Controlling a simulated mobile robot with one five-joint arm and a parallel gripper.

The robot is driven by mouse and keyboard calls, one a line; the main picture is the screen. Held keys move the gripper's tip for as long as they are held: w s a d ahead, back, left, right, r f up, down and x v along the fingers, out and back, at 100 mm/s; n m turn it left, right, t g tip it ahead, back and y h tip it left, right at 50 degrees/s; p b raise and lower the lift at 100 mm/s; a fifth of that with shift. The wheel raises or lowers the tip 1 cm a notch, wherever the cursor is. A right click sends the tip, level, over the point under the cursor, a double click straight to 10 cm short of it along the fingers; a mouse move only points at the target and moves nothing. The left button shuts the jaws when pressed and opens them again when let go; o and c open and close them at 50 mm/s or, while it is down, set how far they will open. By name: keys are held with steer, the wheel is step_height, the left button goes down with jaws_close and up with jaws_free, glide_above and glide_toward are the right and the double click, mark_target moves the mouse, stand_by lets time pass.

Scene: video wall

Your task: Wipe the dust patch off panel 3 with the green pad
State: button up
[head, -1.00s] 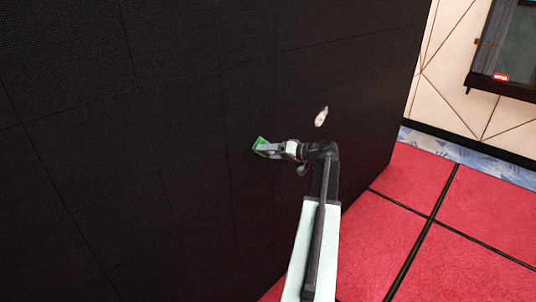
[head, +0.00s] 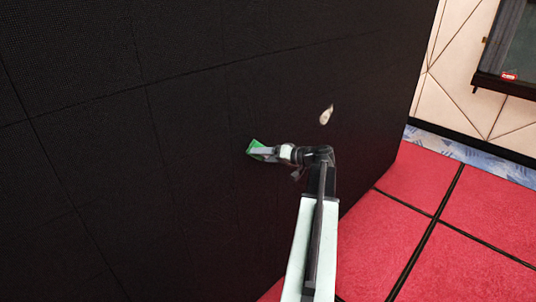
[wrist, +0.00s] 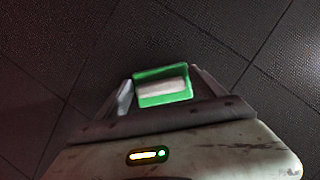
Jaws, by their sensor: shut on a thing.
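The green pad (head: 256,149) is between the fingers of my gripper (head: 264,152), which is shut on it. In the wrist view the pad (wrist: 162,86) shows a green rim around a pale middle part, with the gripper's fingers (wrist: 160,98) on both sides. The pad is in front of the dark wall panels; I cannot tell whether it touches them. A pale dust patch (head: 326,115) shows on the dark wall, right of and above my gripper. No panel numbers can be read.
The black video wall (head: 180,130) with thin seams fills the left and middle. A red tiled floor (head: 400,240) lies at the right. A beige wall (head: 450,100) with a dark-framed window (head: 515,50) stands at the far right.

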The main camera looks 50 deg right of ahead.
steer(key=shift+w+a, duration=0.15)
steer(key=shift+a, duration=1.45)
steer(key=shift+w+a, duration=0.1)
steer(key=shift+a, duration=1.5)
steer(key=shift+s+a, duration=0.15)
steer(key=shift+s, duration=2.8)
steer(key=shift+s, duration=0.15)
steer(key=s, duration=0.2)
steer(key=shift+s+a, duration=0.1)
steer(key=shift+s, duration=0.25)
